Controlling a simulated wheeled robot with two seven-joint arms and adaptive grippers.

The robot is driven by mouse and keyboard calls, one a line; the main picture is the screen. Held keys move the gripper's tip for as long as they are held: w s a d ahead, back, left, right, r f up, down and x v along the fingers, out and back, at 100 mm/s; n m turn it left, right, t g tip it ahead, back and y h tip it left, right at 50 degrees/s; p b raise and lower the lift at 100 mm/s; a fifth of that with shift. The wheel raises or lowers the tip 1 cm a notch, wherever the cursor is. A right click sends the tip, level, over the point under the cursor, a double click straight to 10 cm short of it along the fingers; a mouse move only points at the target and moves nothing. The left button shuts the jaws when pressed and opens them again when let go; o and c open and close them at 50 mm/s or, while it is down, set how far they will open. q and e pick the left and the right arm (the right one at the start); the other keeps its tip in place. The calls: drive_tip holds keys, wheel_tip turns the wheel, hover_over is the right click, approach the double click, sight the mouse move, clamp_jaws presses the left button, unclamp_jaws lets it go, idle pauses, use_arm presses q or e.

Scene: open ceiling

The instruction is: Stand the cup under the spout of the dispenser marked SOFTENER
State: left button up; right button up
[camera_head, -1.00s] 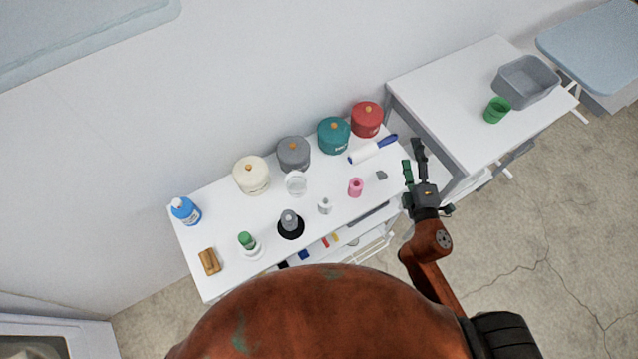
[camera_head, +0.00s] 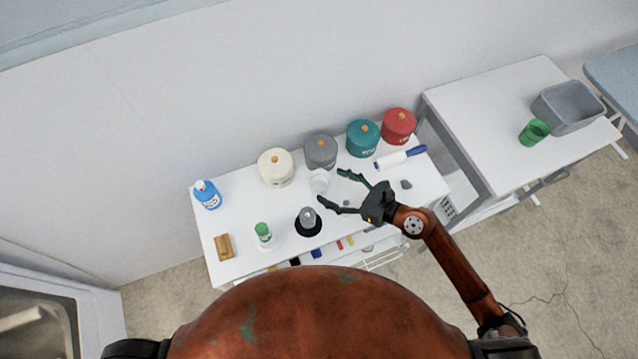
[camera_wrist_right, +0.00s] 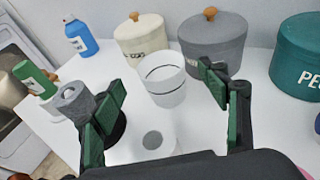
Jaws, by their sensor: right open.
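A clear cup (camera_head: 320,182) with a dark line around it stands on the white table, in front of the grey canister. In the right wrist view the cup (camera_wrist_right: 163,82) is upright, beyond and between my fingers. My right gripper (camera_head: 334,188) is open and empty over the table, its fingers pointing left towards the cup; its fingers also show in the right wrist view (camera_wrist_right: 163,92). I see no gap closed on the cup. I cannot read the word SOFTENER anywhere, and no spouted dispenser can be made out. My left gripper is not in view.
A small white item with a grey top (camera_wrist_right: 153,140) stands close before my gripper. A grey item on a black base (camera_head: 308,217) and a green-topped bottle (camera_head: 263,232) stand left. Canisters (camera_head: 320,152) line the back.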

sight(312, 177)
drive_tip(key=x, duration=0.4)
drive_tip(key=shift+w+f+b, duration=0.1)
drive_tip(key=shift+f+b, duration=0.1)
drive_tip(key=shift+b, duration=0.1)
drive_tip(key=shift+c, duration=0.3)
drive_tip(key=c, duration=1)
drive_tip(key=shift+r, duration=0.1)
